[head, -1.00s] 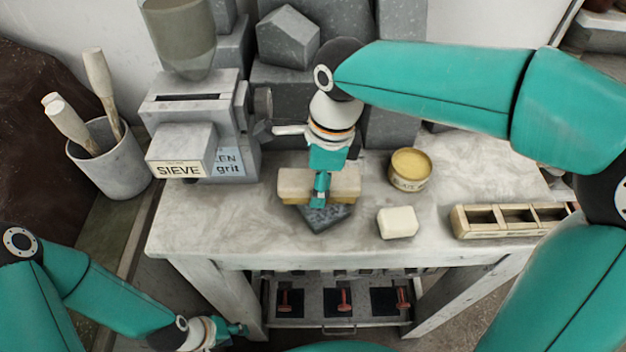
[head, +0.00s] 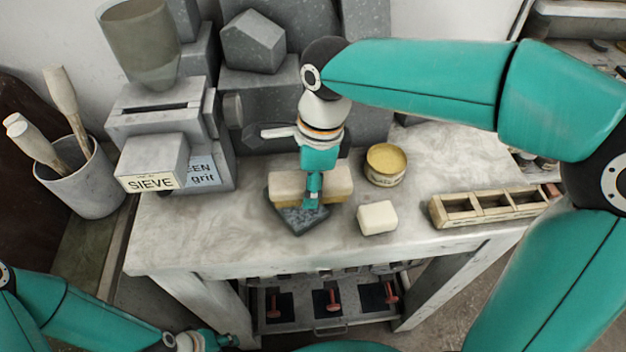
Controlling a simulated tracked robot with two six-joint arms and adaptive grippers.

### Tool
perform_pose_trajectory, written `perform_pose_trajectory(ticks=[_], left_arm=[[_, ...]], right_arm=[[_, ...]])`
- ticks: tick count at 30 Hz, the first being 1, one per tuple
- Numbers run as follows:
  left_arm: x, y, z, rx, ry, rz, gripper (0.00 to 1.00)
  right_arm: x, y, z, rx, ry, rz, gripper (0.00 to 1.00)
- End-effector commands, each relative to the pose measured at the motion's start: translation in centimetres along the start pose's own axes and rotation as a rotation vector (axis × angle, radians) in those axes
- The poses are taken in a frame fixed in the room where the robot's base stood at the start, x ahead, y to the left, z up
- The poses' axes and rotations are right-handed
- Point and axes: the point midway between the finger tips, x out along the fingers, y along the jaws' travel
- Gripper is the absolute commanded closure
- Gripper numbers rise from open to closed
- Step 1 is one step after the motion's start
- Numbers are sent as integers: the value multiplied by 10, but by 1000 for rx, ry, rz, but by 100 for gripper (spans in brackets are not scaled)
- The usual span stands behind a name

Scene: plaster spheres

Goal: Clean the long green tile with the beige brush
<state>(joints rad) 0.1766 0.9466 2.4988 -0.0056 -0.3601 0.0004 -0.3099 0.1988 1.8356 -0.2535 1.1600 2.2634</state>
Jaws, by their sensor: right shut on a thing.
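The beige brush (head: 338,184) is a pale block with a yellowish lower layer. My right gripper (head: 313,200) is shut on the middle of it, pointing down. The brush lies across a dark grey-green tile (head: 297,222) on the bench and seems to touch it. The tile's front and left parts show; the brush and gripper hide the rest, so its full length cannot be told. My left gripper (head: 225,341) is low at the bottom edge, away from the bench top, small and partly cut off; its jaws are unclear.
On the pale bench (head: 190,240), a white block (head: 378,218) and a round yellow tin (head: 386,166) stand right of the brush. A divided wooden tray (head: 487,206) is farther right. The sieve machine (head: 168,125) stands at left, grey stone blocks (head: 254,42) behind.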

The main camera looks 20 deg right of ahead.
Motion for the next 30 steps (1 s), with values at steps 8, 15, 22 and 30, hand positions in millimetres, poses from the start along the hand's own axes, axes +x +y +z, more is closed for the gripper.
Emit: perform_pose_trajectory(ticks=[8,15,22,30], left_arm=[[-4,1,0,0,0,0,60],[-6,2,0,0,0,0,60],[-8,3,0,0,0,0,60],[-8,3,0,0,0,0,60]], right_arm=[[0,0,15,-1,0,0,77],[2,0,27,-3,1,1,77],[4,0,37,-1,-1,-1,77],[4,0,36,0,-1,-1,77]])
